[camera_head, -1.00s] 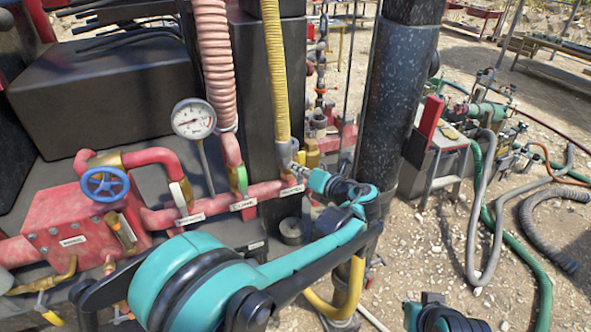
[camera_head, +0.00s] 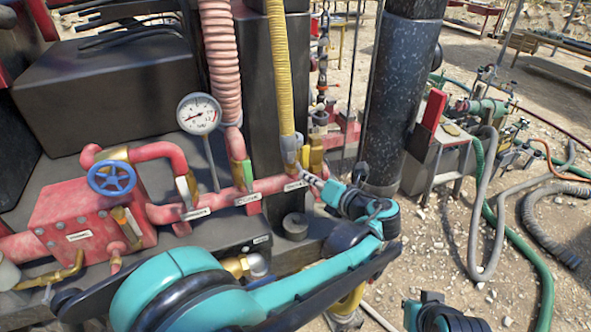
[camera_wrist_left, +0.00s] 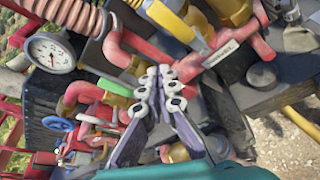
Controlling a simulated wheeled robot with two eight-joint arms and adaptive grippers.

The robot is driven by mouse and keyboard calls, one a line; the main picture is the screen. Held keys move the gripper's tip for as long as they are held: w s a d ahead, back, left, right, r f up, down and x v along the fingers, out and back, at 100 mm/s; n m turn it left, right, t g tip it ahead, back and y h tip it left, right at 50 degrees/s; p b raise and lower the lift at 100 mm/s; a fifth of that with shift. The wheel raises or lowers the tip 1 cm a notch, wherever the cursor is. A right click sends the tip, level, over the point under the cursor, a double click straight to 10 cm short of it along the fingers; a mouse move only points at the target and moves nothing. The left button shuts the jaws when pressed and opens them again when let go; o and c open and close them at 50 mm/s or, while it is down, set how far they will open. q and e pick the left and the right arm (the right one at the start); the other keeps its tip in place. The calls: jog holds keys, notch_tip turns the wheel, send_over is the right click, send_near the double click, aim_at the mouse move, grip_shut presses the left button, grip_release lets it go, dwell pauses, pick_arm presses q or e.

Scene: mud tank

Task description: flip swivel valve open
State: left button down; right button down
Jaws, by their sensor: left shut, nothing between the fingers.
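The red pipe (camera_head: 270,186) carries several valves with flat coloured handles: a white one (camera_head: 183,189), a green one (camera_head: 247,173) and a yellow one (camera_head: 315,156). I cannot tell which of them the task calls the swivel valve. My left gripper (camera_head: 308,178) is shut and empty, just below the yellow handle and close to the pipe's right end. In the left wrist view, the gripper's fingers (camera_wrist_left: 160,88) are together in front of the pipe. The yellow handle (camera_wrist_left: 172,20) lies beyond them at the top, and the green handle (camera_wrist_left: 114,87) is to their left.
A blue handwheel (camera_head: 112,178) sits on a red block at the left. A pressure gauge (camera_head: 199,114) stands behind the pipe. A yellow hose (camera_head: 279,70) and a pink corrugated hose (camera_head: 219,65) come down to it. A thick dark post (camera_head: 398,90) rises right of my gripper.

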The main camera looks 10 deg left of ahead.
pick_arm(q)
jog(key=shift+s+d, duration=1)
jog(key=shift+d, duration=0.05)
jog(key=shift+a, duration=0.1)
